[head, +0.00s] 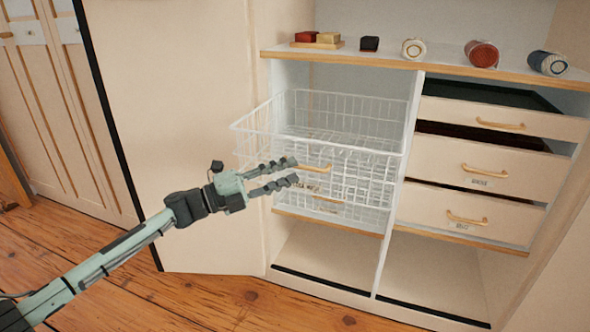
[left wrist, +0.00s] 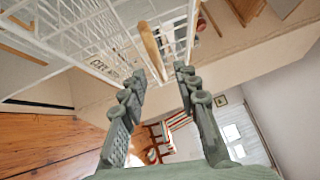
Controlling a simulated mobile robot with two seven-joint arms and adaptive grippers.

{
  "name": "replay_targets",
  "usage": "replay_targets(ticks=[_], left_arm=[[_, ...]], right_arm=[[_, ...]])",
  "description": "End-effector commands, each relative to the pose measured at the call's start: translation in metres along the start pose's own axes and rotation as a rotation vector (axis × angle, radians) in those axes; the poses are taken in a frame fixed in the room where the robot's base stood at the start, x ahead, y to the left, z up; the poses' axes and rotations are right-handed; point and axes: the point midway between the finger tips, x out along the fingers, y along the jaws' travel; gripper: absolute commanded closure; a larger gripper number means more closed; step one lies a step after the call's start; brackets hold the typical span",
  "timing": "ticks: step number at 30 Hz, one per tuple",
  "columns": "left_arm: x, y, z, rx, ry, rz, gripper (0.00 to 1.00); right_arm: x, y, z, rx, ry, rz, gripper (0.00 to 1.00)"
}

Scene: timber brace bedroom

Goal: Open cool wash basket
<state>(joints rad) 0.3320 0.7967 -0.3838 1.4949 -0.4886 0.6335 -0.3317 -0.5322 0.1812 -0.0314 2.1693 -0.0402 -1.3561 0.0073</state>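A white wire basket (head: 345,147) stands partly pulled out of the left bay of the wardrobe, with a wooden bar handle (head: 317,168) on its front. A second wire basket (head: 365,215) sits below it, with its own handle (head: 326,198). I cannot read which is the cool wash basket. My left gripper (head: 295,171) is open and empty, just left of the upper handle. In the left wrist view, a wooden handle (left wrist: 151,49) lies ahead of the open fingertips (left wrist: 159,72), roughly between them and apart from them. My right gripper is not in view.
Drawers (head: 480,168) with wooden handles stand partly open on the right. Above, a shelf (head: 435,67) holds rolled items, a dark block and red and tan blocks. A wide pale door panel (head: 185,130) stands on the left. The wooden floor (head: 225,300) in front is clear.

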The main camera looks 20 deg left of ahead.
Motion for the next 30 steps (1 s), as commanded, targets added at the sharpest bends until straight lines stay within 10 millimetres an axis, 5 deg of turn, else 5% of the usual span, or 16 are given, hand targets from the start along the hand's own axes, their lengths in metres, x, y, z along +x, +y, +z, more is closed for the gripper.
replay_targets(ticks=[12,30], left_arm=[[-0.081,0.001,0.0,-0.001,0.0,0.002,0.69],[-0.092,0.0,0.0,0.0,0.0,-0.001,0.69]], right_arm=[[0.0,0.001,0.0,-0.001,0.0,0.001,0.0],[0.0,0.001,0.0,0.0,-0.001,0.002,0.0]])
